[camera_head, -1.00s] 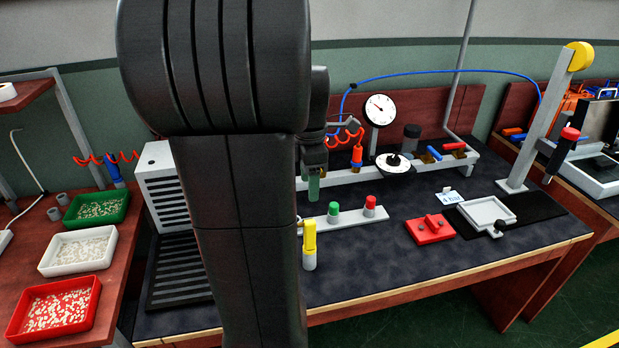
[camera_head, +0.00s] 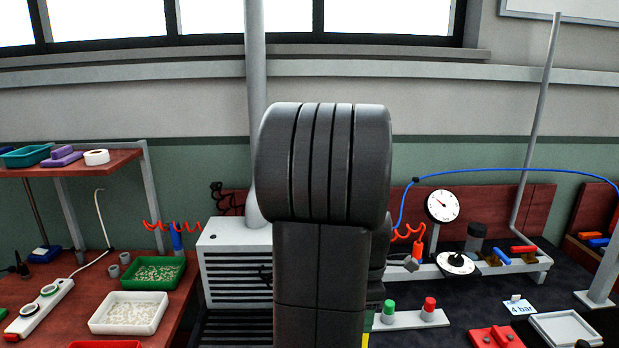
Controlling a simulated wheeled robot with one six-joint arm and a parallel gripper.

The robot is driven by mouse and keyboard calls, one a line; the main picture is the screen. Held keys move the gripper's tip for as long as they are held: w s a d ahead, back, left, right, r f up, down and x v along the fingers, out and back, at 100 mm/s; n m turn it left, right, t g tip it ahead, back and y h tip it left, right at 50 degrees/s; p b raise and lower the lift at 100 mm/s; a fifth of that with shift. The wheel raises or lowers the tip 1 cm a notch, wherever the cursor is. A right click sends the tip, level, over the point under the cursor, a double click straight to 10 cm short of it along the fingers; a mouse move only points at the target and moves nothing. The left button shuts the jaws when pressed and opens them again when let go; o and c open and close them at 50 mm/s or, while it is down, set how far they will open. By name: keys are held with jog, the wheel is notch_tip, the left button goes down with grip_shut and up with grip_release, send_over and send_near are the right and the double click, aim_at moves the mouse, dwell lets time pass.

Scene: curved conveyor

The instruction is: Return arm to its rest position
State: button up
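My arm (camera_head: 322,255) stands upright in the middle of the view, with its thick ribbed joint at the top. It hides part of the bench behind it. My gripper (camera_head: 376,296) is almost wholly hidden behind the arm; only a greenish sliver shows at the arm's right edge. I cannot tell whether it is open or shut, or whether it holds anything.
A grey vented box (camera_head: 235,262) stands left, beside a green tray (camera_head: 146,286) and a white tray (camera_head: 130,328).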

notch_tip(320, 180, down, 4)
jog(key=shift+f, duration=0.15)
jog(key=shift+r, duration=0.55)
jog(key=shift+s+r+p, duration=0.1)
jog(key=shift+r+p, duration=0.05)
jog(key=shift+p, duration=0.2)
